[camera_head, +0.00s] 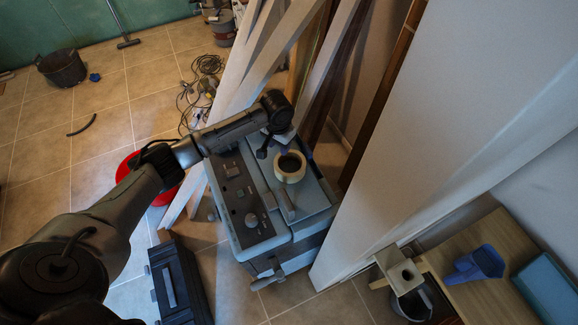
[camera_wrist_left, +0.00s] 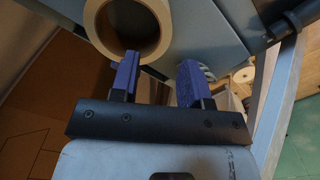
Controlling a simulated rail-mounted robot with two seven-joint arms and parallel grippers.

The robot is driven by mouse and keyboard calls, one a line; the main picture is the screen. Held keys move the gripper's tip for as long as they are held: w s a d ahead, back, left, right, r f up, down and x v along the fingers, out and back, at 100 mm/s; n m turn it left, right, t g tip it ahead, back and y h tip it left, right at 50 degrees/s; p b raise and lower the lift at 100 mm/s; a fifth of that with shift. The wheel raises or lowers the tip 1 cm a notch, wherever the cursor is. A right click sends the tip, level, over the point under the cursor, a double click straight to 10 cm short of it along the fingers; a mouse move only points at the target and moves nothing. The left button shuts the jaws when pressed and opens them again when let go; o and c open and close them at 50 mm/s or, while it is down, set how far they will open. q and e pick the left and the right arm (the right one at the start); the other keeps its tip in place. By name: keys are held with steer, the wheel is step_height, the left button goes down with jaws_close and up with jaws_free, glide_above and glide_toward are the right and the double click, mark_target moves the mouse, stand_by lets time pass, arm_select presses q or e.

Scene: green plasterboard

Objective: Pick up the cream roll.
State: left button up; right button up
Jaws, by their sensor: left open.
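The cream roll (camera_head: 289,177) stands on top of a blue-grey machine (camera_head: 318,199), its round hole facing up. My left gripper (camera_head: 285,150) is at the roll, close above or beside its far side, and partly hidden by its own wrist. In the left wrist view the roll (camera_wrist_left: 164,28) is at the top, cut off by the frame edge. There my left gripper (camera_wrist_left: 158,66) is open with nothing held. Its left finger overlaps the roll's lower rim, and its right finger is clear of the roll. I cannot tell whether they touch. My right gripper is not seen.
Long pale boards (camera_head: 275,62) lean just behind the machine. A large white panel (camera_head: 440,120) stands to its right. A red bucket (camera_head: 164,191) is partly behind my arm, and a black toolbox (camera_head: 181,280) lies at the front. Tiled floor is open at left.

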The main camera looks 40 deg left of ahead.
mark_target(278, 156)
arm_select(q)
steer(key=shift+f, duration=1.6)
steer(key=shift+w+a+f, duration=0.1)
steer(key=shift+a+f, duration=0.1)
steer(key=shift+f, duration=1.1)
steer(key=shift+w+a+f, duration=0.1)
steer(key=shift+a+f, duration=0.1)
steer(key=shift+f, duration=1.1)
jaws_close()
